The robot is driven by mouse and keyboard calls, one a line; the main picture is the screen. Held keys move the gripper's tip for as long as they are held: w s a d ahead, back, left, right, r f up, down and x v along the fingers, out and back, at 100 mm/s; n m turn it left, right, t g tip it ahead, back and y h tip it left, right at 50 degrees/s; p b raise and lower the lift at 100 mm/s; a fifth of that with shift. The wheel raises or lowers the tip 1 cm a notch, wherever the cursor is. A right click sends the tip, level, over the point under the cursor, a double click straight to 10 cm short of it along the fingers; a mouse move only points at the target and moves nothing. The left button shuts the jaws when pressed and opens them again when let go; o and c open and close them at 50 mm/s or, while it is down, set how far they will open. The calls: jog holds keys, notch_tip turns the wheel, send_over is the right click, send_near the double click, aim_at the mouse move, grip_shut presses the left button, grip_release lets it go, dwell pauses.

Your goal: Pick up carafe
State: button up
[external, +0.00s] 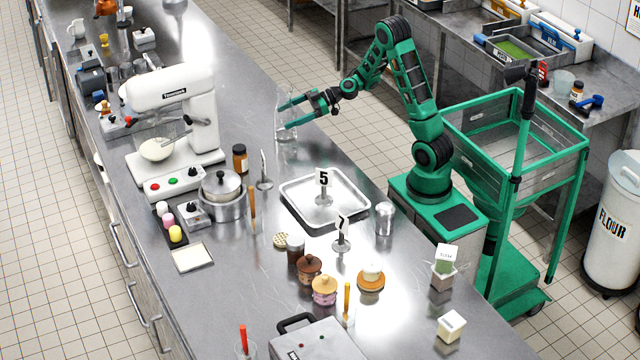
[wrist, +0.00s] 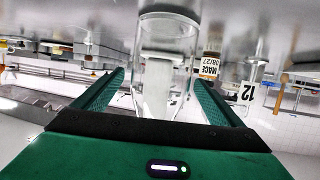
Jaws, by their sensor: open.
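The carafe (external: 287,135) is a clear glass vessel standing upright on the steel counter, near its right edge in the external view. My gripper (external: 286,115) reaches it from the right, level with the counter. Its green fingers are open, one on each side of the carafe. In the wrist view the carafe (wrist: 165,60) appears upside down between the two fingertips, with clear gaps beside it. I cannot tell whether either finger touches the glass.
A white stand mixer (external: 175,110) stands to the left. A brown bottle (external: 240,158), a pot (external: 222,195) and a metal tray (external: 300,215) with a number 5 sign stand nearer the camera. Counter around the carafe is mostly clear. The wrist view shows a labelled jar (wrist: 209,66) behind.

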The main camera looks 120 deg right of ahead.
aim_at(275, 121)
jog(key=shift+x, duration=2.85)
jog(key=shift+f, duration=0.1)
jog(key=shift+c, duration=0.6)
jog(key=c, duration=1.5)
jog(key=shift+o, duration=0.2)
